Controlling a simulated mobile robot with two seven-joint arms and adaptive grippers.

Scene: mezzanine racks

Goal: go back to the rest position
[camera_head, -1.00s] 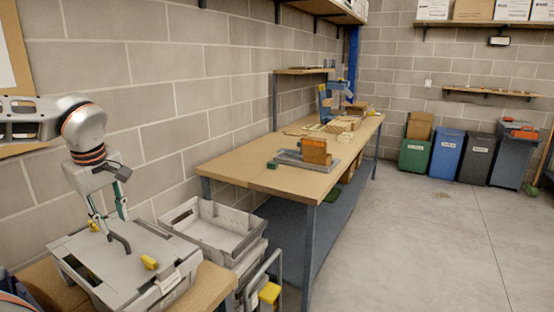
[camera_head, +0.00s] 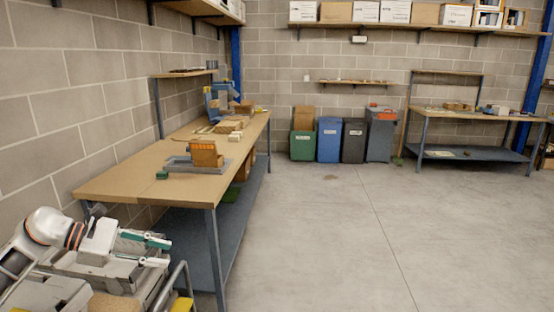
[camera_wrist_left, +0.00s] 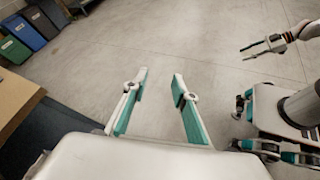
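My left gripper (camera_head: 169,252) is at the lower left of the head view, pointing right, above the grey crates (camera_head: 60,290). Its two teal-lined fingers are apart with nothing between them. The left wrist view also shows it open and empty (camera_wrist_left: 160,84), with bare floor beyond. My right gripper (camera_wrist_left: 246,52) shows at the upper right of the left wrist view. Its two thin fingers are apart and nothing shows between them. It is not in the head view.
A long wooden workbench (camera_head: 120,180) stands along the left wall, with a box on a grey tray (camera_head: 196,167). Green, blue and dark bins (camera_head: 328,140) stand at the back wall. Another bench (camera_head: 480,122) is at the back right. The concrete floor (camera_head: 340,240) is clear.

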